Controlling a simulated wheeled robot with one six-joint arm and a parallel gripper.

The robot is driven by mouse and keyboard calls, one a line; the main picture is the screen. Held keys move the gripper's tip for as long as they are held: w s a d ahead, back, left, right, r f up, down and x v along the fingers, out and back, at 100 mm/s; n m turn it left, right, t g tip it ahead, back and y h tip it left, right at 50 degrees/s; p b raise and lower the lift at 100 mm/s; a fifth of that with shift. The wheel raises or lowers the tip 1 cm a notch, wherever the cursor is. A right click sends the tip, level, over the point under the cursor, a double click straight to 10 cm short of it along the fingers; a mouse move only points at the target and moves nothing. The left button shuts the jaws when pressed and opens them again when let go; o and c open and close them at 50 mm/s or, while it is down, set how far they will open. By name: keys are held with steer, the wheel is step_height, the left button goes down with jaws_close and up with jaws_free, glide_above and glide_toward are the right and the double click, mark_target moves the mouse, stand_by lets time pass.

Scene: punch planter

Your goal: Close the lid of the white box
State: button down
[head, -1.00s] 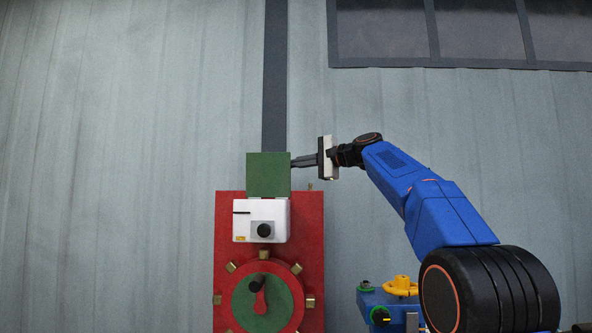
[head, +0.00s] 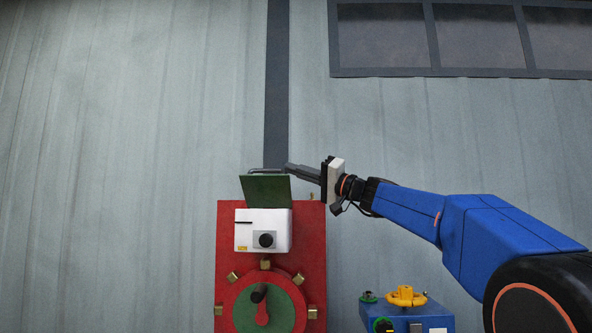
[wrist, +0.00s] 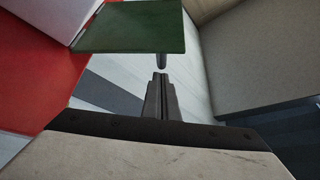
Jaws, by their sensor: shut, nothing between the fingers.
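The white box (head: 247,241) with a dark round knob is fixed to a red panel. Its green lid (head: 266,190) stands raised above the box, tilted, with a thin grey bar (head: 268,170) along its top edge. My gripper (head: 289,169) is shut, reaching in from the right, its tips at the bar's right end. In the wrist view, the shut fingers (wrist: 160,95) point at the edge of the green lid (wrist: 130,28), close to a small grey rod end (wrist: 161,60). I cannot tell whether they touch. The white box (wrist: 52,14) is at upper left.
The red panel (head: 225,270) carries a red and green dial (head: 291,300) below the box. A blue unit (head: 430,311) with a yellow handle (head: 406,296) stands at lower right. The wall around and above the lid is clear.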

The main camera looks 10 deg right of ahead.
mark_target(287, 180)
steer(key=s+f+n+g+y, duration=0.1)
steer(key=n, duration=0.2)
steer(key=s+a+f+n+g+y, duration=0.1)
steer(key=s+f+n+y, duration=0.1)
steer(key=n, duration=0.1)
steer(key=s+f+n+g+y, duration=0.1)
steer(key=n, duration=0.2)
steer(key=shift+s+a+f, duration=0.25)
steer(key=shift+f, duration=0.05)
steer(key=shift+s+a+f, duration=0.1)
steer(key=shift+s+f, duration=0.25)
steer(key=shift+f, duration=0.25)
